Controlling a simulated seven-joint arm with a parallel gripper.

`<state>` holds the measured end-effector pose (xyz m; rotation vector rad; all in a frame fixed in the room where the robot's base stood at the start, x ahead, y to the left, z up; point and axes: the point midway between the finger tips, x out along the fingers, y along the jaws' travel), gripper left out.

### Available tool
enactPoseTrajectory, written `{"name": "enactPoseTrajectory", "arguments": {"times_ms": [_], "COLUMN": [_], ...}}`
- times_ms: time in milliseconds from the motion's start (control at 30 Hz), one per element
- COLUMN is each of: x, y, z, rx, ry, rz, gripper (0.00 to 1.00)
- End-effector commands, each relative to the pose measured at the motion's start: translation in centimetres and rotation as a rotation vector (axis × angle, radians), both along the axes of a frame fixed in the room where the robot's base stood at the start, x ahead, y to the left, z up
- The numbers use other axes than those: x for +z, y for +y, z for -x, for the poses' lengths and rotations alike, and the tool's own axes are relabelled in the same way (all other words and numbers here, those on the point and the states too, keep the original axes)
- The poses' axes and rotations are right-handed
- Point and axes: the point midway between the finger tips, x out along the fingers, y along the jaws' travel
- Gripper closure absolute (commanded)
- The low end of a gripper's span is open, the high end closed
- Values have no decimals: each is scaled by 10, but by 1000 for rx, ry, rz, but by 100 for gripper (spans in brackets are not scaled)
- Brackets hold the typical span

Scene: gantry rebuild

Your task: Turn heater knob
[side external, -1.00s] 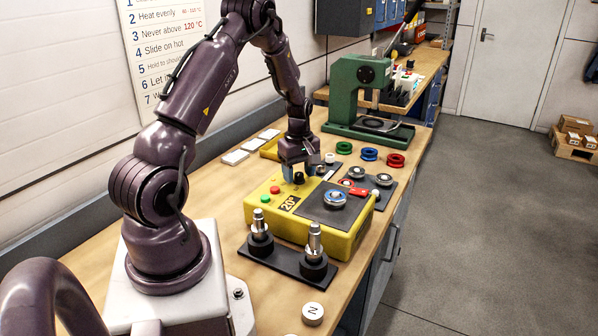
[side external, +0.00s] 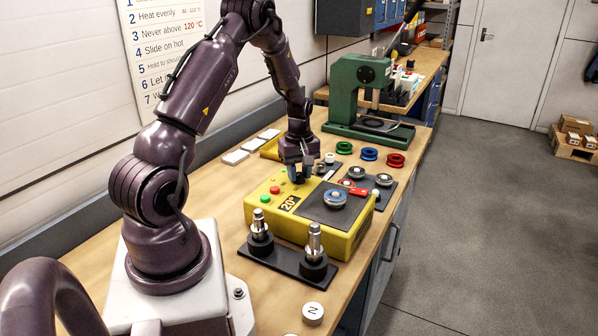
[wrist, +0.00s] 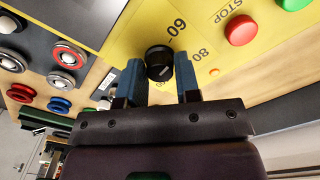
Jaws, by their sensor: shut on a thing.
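The yellow heater box (side external: 318,232) stands on the bench, with a dark top plate and a display (side external: 289,203) reading 20°. In the wrist view its black knob (wrist: 159,64) sits beside printed marks 60 and 80, with a pale line on its face. My gripper (side external: 299,176) points down over the back of the heater; its blue-grey fingers (wrist: 159,72) stand either side of the knob and are shut on it. The fingers hide most of the knob in the side view.
A red button (side external: 274,190) and a green button (side external: 265,199) lie close to the knob. A bearing (side external: 335,198) rests on the heater plate. Two upright shafts on a black stand (side external: 290,262) are in front. A green press (side external: 345,95) stands behind, with coloured rings nearby.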

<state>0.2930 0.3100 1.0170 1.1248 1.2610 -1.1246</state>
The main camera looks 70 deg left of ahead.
Motion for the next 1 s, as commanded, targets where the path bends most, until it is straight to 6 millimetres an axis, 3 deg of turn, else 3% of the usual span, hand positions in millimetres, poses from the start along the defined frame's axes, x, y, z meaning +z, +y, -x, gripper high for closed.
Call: {"name": "enactPoseTrajectory", "arguments": {"times_ms": [1000], "x": [1], "y": [0], "z": [0], "rx": [-898], "ry": [0], "rz": [2], "gripper": [93]}}
